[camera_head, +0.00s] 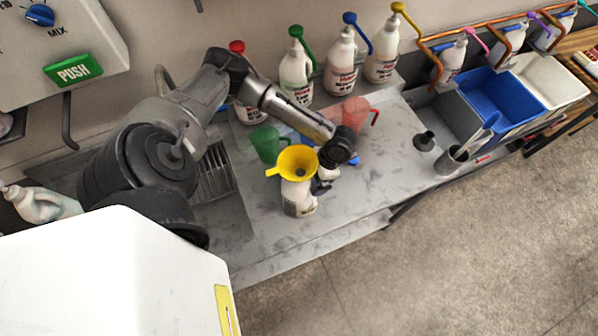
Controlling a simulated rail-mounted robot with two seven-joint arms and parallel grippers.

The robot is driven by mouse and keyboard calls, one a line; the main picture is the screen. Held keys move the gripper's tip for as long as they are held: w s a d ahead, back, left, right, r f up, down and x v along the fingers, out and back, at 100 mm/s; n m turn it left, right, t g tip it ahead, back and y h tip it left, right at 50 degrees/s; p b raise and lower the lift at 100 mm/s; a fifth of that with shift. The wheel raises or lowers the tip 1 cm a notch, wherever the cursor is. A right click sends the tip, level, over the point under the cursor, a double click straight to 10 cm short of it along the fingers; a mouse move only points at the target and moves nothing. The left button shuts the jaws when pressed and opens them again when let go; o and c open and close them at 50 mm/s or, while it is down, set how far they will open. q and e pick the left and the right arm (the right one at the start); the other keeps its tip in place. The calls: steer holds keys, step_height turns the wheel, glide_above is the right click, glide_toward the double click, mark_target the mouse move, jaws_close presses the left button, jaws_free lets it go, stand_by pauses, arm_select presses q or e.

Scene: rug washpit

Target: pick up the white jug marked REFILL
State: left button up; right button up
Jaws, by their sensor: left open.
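A white jug (299,200) with a dark label stands upright near the front of the grey bench. The label is too small to read, so I cannot confirm the REFILL mark. A yellow funnel (297,161) sits over the jug's top and hides its mouth. My left gripper (322,184) is open at the jug's right side, close to it. I cannot tell whether a finger touches it. My left wrist is just right of the funnel. My right gripper is out of view.
A green pitcher (267,144) stands behind the funnel, and a red pitcher (351,113) stands behind my wrist. Several pump bottles (341,66) line the back shelf. Grey, blue (499,103) and white bins stand at right. The bench (382,179) is clear right of the jug.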

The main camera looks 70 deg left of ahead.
arm_select(q)
jaws_close()
stand_by(1.0)
